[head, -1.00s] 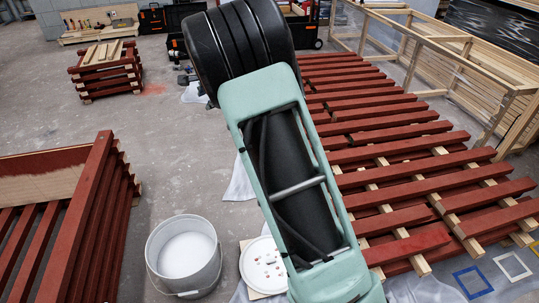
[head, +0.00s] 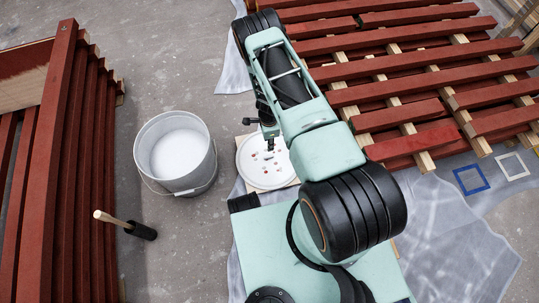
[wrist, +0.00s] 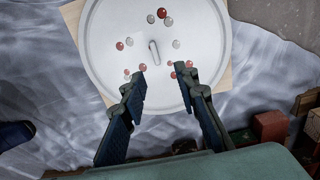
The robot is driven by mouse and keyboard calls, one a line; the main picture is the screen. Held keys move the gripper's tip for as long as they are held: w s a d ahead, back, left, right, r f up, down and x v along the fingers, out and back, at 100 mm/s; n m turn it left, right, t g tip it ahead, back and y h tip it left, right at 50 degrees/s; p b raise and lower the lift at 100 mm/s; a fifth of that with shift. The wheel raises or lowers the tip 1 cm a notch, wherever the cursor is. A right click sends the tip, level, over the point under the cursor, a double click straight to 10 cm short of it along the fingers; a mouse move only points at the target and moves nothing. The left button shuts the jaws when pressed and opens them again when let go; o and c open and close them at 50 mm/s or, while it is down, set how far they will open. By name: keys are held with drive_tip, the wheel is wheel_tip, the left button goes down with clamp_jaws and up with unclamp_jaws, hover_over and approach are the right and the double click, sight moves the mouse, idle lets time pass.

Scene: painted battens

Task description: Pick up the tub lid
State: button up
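The tub lid (head: 256,166) is a round white disc with red and grey paint drops. It lies on a pale wooden board beside the white tub. In the wrist view the lid (wrist: 120,40) fills the upper middle, with a small upright handle (wrist: 154,52) at its centre. My gripper (wrist: 160,82) is open, its two dark fingers apart over the lid's near part, with the handle beyond the fingertips. Nothing is between the fingers. In the head view my gripper (head: 269,150) is above the lid and hides part of it.
A white tub (head: 176,150) with pale contents stands just left of the lid. A long-handled brush (head: 138,230) is on the floor at lower left. Red battens (head: 420,90) fill the right, and a red stack (head: 60,170) the left. Translucent sheeting (head: 450,240) covers the floor at right.

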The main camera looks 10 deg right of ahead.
drive_tip(key=b, duration=0.2)
hover_over(269, 156)
wheel_tip(269, 156, down, 5)
drive_tip(key=shift+s+d+f, duration=0.1)
drive_tip(key=shift+f, duration=0.1)
drive_tip(key=shift+a+f+b, duration=0.2)
drive_tip(key=shift+f+b, duration=1.2)
drive_tip(key=shift+f, duration=1.7)
drive_tip(key=shift+r, duration=0.1)
clamp_jaws()
